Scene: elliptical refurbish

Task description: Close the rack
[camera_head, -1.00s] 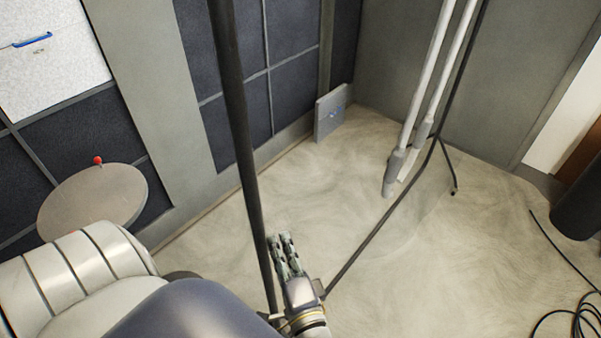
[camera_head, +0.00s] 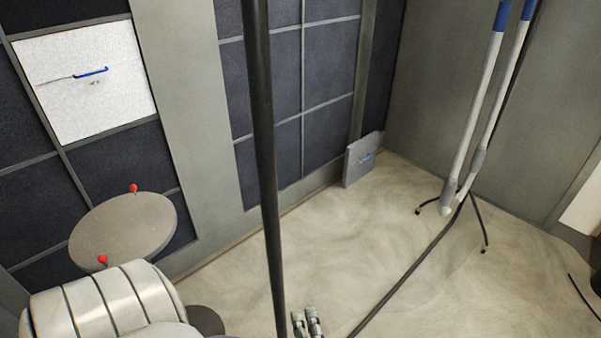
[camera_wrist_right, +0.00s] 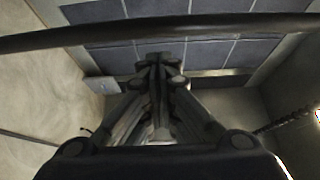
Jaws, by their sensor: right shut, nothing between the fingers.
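I cannot make out anything that is clearly a rack in these views. My right gripper (camera_head: 306,322) shows at the bottom edge of the head view, just right of a dark upright pole (camera_head: 268,180). Its fingers are together and empty, with the floor behind them. In the right wrist view the gripper (camera_wrist_right: 160,62) is shut, and a dark bar (camera_wrist_right: 225,26) crosses the picture beyond it. Whether it touches the pole cannot be told. My left gripper is out of view.
A white panel (camera_head: 115,100) with a blue strip is on the dark tiled wall. A round grey table (camera_head: 125,232) with red-topped pegs stands at left by a white ribbed object (camera_head: 105,300). White poles (camera_head: 470,110) stand at right. A small grey panel (camera_head: 353,165) leans by the wall. The middle floor is open.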

